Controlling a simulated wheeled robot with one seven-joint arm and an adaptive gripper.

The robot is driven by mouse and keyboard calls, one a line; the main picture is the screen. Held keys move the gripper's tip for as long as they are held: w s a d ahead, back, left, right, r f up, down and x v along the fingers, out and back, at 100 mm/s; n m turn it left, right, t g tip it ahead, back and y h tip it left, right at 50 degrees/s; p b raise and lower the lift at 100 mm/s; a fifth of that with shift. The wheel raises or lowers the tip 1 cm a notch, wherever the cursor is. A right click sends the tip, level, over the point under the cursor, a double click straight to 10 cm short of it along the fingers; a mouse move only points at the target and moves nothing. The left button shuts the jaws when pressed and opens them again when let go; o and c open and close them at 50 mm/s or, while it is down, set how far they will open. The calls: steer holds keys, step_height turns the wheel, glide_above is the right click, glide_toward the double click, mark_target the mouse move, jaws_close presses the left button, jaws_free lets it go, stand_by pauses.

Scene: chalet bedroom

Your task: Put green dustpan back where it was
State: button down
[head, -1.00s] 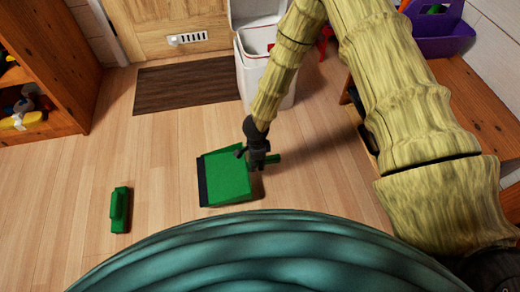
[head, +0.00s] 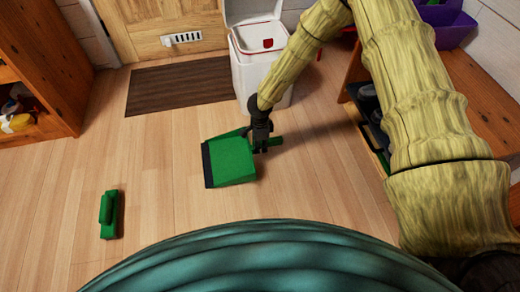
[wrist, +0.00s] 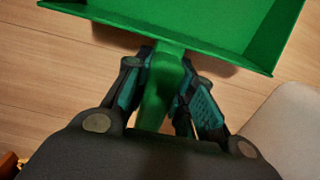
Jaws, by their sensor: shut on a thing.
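The green dustpan (head: 230,161) is at the middle of the head view, with its dark front edge facing left. I cannot tell whether it rests on the floor or is just above it. My gripper (head: 262,143) is at the dustpan's right side, shut on its handle. In the wrist view the green handle (wrist: 165,85) runs between the two fingers of my gripper (wrist: 163,90), and the pan (wrist: 190,22) fills the top. A green brush (head: 109,214) lies apart on the floor at the left.
A white bin (head: 262,62) with its lid up stands behind the dustpan. A brown mat (head: 175,88) lies before the wooden door. A wooden shelf (head: 45,60) stands at left, a wooden bench (head: 475,110) with a purple container (head: 452,30) at right. Floor around the brush is clear.

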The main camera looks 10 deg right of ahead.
steer(key=shift+f+b, duration=0.35)
steer(key=shift+f, duration=0.4)
steer(key=c, duration=1.2)
jaws_free()
steer(key=shift+f, duration=0.1)
step_height(320, 180, up, 12)
steer(key=p, duration=0.6)
steer(key=shift+d, duration=0.1)
